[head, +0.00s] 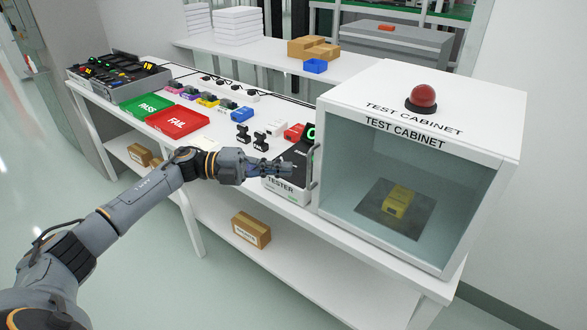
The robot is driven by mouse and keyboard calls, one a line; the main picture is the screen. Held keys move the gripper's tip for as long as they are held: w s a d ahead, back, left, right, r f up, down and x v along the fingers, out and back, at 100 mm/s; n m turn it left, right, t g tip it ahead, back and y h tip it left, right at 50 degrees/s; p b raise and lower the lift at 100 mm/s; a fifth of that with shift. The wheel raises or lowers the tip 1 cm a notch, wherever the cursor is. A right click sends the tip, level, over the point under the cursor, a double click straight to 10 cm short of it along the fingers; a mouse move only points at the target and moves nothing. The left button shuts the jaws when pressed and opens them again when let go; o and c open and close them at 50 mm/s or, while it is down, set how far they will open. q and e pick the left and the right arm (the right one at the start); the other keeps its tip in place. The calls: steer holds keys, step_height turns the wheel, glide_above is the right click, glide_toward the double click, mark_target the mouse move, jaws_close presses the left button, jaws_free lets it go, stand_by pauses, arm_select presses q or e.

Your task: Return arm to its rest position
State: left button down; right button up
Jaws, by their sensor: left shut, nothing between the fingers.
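My left arm reaches in from the lower left, over the front edge of the white bench. My left gripper (275,170) is shut and empty, in front of the tester (289,187) and partly covering it. I cannot tell whether it touches the tester. My right gripper is not in view.
The test cabinet (490,127) stands right of the tester, with a yellow block (397,201) inside and a red dome (423,97) on top. A green PASS tray (148,106) and red FAIL tray (177,121) lie left. A cardboard box (251,229) sits on the lower shelf.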

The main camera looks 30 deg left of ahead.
arm_select(q)
steer(key=v, duration=0.8)
steer(key=shift+a, duration=0.3)
